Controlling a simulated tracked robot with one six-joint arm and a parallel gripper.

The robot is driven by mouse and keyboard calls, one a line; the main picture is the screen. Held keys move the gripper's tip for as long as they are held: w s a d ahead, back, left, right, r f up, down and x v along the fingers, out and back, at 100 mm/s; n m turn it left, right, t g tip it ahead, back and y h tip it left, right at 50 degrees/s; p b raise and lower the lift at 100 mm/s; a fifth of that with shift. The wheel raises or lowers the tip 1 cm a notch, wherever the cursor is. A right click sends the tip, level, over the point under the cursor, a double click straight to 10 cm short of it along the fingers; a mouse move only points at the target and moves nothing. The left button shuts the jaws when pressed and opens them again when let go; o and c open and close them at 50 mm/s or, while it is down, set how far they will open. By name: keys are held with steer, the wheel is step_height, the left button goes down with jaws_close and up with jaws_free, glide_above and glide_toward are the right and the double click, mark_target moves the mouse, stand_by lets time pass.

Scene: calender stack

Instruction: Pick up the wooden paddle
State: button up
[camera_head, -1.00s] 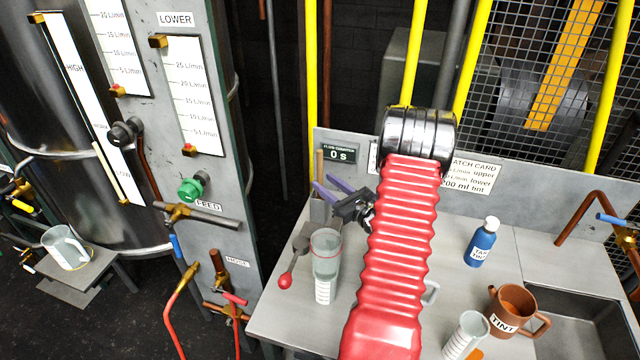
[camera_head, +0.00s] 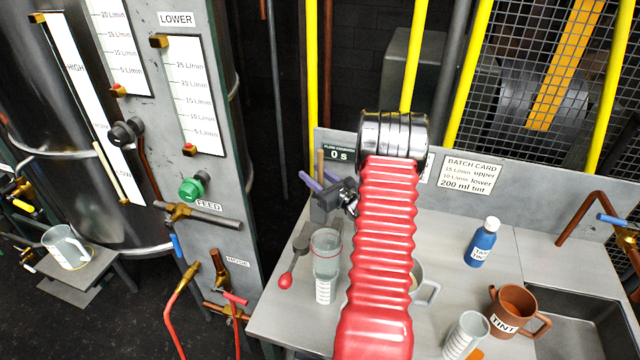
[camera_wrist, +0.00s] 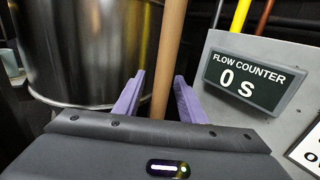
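The wooden paddle (camera_head: 320,163) shows as a thin upright brown handle at the back left of the bench. Its lower part is hidden in a grey holder (camera_head: 319,211). My gripper (camera_head: 311,179) has purple fingers, spread apart at the handle. In the wrist view, the paddle's handle (camera_wrist: 171,45) runs up between the two fingers of my gripper (camera_wrist: 158,86). A gap shows on both sides of the handle, so the gripper is open around it and not clamped.
The flow counter (camera_wrist: 245,80) on the back panel is close right of the gripper. A blue bottle (camera_head: 482,243) and tint jug (camera_head: 513,309) are farther right.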

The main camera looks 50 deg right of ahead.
steer(key=shift+w, duration=0.45)
jaws_close()
stand_by(0.5)
